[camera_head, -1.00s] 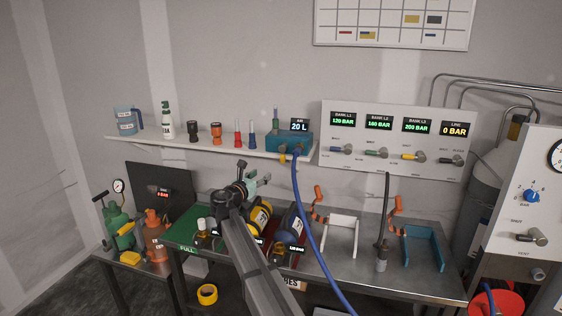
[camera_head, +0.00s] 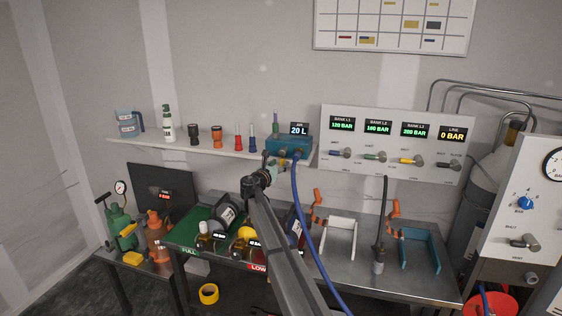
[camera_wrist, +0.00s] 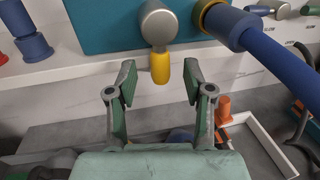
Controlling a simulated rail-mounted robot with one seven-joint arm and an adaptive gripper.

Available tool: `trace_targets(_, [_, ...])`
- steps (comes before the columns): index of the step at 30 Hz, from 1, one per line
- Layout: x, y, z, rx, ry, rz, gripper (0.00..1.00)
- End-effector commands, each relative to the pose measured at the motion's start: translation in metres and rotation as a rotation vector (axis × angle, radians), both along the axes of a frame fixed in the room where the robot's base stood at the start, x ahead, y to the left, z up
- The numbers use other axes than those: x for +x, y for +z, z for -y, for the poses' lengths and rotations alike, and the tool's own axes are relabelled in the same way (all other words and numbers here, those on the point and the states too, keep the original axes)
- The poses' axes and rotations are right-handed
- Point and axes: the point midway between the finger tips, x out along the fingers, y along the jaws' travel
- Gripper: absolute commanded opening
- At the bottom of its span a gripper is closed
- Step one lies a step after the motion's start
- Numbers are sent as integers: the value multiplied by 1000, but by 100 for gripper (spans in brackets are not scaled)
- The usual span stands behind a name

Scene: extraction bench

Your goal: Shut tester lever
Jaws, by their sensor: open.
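The tester is a teal box (camera_head: 289,146) on the wall shelf, with a display (camera_head: 299,128) above it reading "AIR 20 L". In the wrist view the box (camera_wrist: 110,22) fills the upper part. Its lever has a grey round hub (camera_wrist: 158,22) and a yellow tip (camera_wrist: 160,68) pointing straight down. A thick blue hose (camera_wrist: 270,50) leaves the box to the right of the lever. My gripper (camera_wrist: 160,88) is open and empty, with the yellow tip in view between its two fingers, no contact visible. In the head view my wrist hides part of the space below the box.
The white shelf (camera_head: 200,146) also carries a jug (camera_head: 127,122), a spray bottle (camera_head: 168,123) and coloured fittings. The blue hose (camera_head: 305,215) hangs down beside my arm. Below, the bench holds cylinders on a green mat (camera_head: 185,236), a white cradle (camera_head: 340,238) and a blue cradle (camera_head: 418,248).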

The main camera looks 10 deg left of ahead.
Motion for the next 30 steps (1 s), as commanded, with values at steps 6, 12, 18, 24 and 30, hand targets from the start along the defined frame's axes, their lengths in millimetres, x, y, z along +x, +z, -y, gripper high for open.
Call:
trace_targets(6, [16, 1, 6, 0, -2, 0, 52])
trace_targets(12, [17, 0, 7, 0, -1, 1, 52])
trace_targets(18, [17, 0, 7, 0, -1, 0, 23])
trace_targets(24, [17, 0, 7, 0, -1, 0, 0])
trace_targets(30, [17, 0, 6, 13, -1, 3, 0])
